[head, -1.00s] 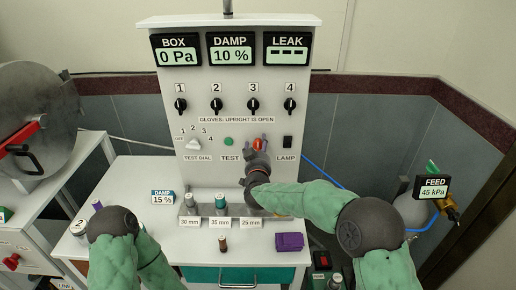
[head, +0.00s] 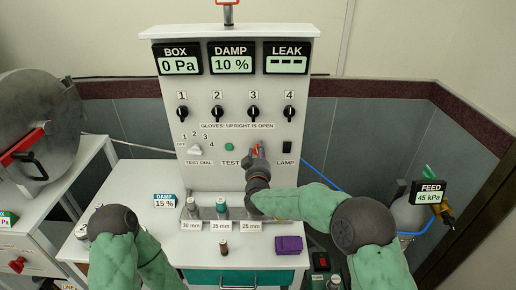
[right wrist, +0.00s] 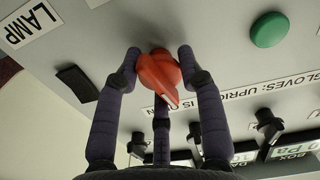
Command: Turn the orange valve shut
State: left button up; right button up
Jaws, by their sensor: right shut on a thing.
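The orange valve (head: 255,149) sits on the grey panel between the TEST button and the LAMP switch. My right gripper (head: 257,153) is shut on it, with its dark purple fingers around the knob. In the right wrist view the orange valve (right wrist: 158,74) is between the fingertips of my right gripper (right wrist: 158,62), and its pointed end slants toward the lower right of the picture. In the head view the fingers partly hide the valve. My left arm is at the lower left, and its wrist hides most of the left gripper (head: 99,207).
A green button (head: 229,147) is left of the valve and a black lamp switch (head: 286,147) right of it. Several black knobs sit above. Below, a cell rack (head: 205,213), a small brown cell (head: 223,247) and a purple cloth (head: 289,245) lie on the white bench.

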jog(key=n+p, duration=0.3)
jog(key=shift+r+n, duration=0.1)
jog(key=shift+n, duration=0.3)
jog(key=n+p, duration=0.3)
jog(key=shift+n, duration=0.3)
jog(key=n+p, duration=0.3)
jog(key=n, duration=0.1)
jog(key=shift+f+n+p, duration=0.2)
jog(key=shift+n+p, duration=0.55)
jog(key=shift+n, duration=1.25)
jog(key=o, duration=1.2)
jog(key=shift+c, duration=0.2)
jog(key=shift+s, duration=0.1)
